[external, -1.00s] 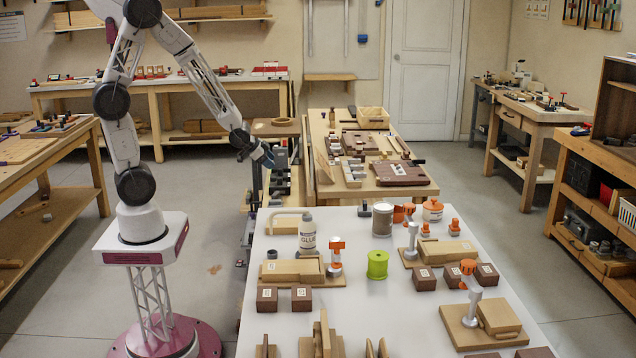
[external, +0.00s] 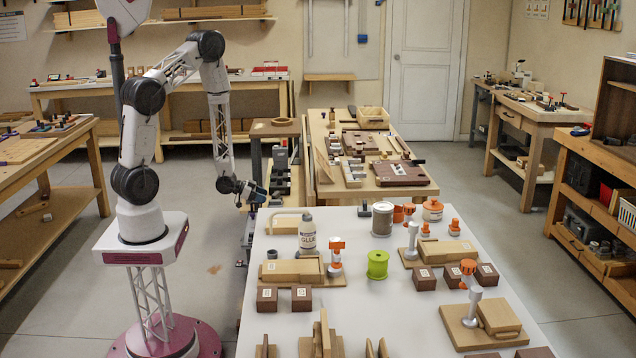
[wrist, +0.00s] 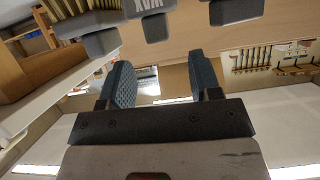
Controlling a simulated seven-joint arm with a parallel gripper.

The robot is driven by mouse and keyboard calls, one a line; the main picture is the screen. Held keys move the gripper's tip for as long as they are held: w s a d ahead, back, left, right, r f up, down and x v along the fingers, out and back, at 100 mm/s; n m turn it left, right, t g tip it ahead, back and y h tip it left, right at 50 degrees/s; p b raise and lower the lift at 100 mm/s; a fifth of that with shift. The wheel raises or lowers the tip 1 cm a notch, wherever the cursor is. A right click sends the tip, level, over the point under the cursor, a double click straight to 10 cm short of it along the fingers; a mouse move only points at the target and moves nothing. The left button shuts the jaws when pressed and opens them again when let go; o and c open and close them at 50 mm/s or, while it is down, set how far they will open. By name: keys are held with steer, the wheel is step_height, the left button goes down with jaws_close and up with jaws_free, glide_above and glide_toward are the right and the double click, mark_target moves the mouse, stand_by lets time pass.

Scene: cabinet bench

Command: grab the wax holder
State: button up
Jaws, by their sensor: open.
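A dark grey block marked "WAX" (wrist: 150,6), likely the wax holder, is at the top edge of the wrist view and partly cut off. It is against a wooden surface, with its lettering upside down. My gripper (wrist: 163,82) is open in the wrist view, with nothing between its two blue-grey fingers. The block lies beyond the fingertips, apart from them. In the external view my gripper (external: 262,194) hangs left of the white table's far left corner. The label cannot be read in that view.
Dark grey items (external: 281,158) stand on a narrow wooden bench beyond my gripper. The white table (external: 345,318) holds a glue bottle (external: 307,232), a green spool (external: 377,264), clamps and wooden blocks. A wooden workbench (external: 403,190) stands behind it. Open floor lies left of the table.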

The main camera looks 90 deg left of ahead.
mark_target(275, 203)
steer(key=shift+s+a+f+t, duration=0.1)
steer(key=shift+s+f+t, duration=0.3)
steer(key=shift+s+f, duration=0.45)
steer(key=shift+w, duration=0.15)
steer(key=shift+x, duration=1.25)
steer(key=shift+w, duration=0.1)
steer(key=shift+x, duration=2.5)
steer(key=c, duration=0.7)
